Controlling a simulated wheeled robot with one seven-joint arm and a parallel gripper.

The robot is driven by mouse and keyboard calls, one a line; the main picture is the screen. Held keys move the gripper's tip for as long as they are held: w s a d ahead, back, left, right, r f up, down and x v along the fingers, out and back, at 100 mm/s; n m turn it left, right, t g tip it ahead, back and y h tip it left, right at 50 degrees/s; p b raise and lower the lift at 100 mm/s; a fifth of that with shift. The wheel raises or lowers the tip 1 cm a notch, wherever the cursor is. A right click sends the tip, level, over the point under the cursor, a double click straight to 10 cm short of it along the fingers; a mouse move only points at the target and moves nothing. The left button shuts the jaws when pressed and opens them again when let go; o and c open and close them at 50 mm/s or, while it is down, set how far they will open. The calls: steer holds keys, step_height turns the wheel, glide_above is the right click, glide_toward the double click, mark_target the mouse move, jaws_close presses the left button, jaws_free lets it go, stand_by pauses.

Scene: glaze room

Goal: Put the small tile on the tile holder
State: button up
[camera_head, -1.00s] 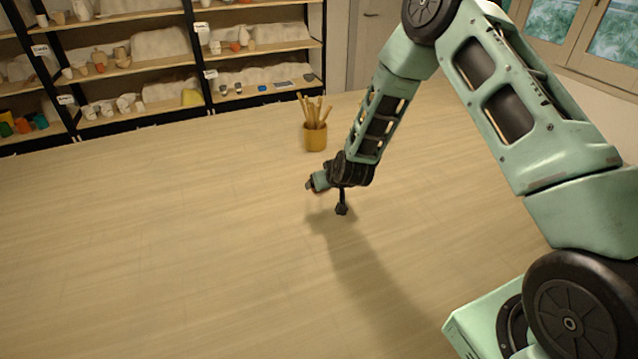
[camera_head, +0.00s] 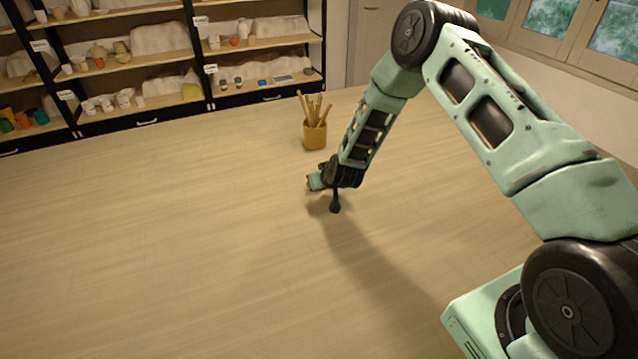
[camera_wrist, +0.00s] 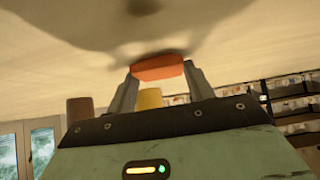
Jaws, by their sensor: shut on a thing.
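In the wrist view the small tile (camera_wrist: 157,72) is a flat orange-red piece held between the two grey fingertips of my gripper (camera_wrist: 160,80). My gripper is shut on it, with the tile's broad front edge towards the camera. In the head view my gripper (camera_head: 309,184) is small, low over the middle of the table, and points left; the tile cannot be made out there. I cannot identify the tile holder in either view; it may be hidden behind my arm or out of frame.
A mustard pot of wooden tools (camera_head: 314,135) stands on the table (camera_head: 150,230) behind my gripper. It also shows in the wrist view (camera_wrist: 149,98). A brown object (camera_wrist: 80,108) stands beside it there. Shelves of pottery (camera_head: 150,70) line the back. The table's left and front are clear.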

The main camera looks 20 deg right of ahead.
steer(key=shift+r, duration=0.15)
steer(key=shift+c, duration=0.2)
step_height(320, 180, up, 10)
steer(key=b, duration=0.3)
steer(key=shift+b, duration=0.3)
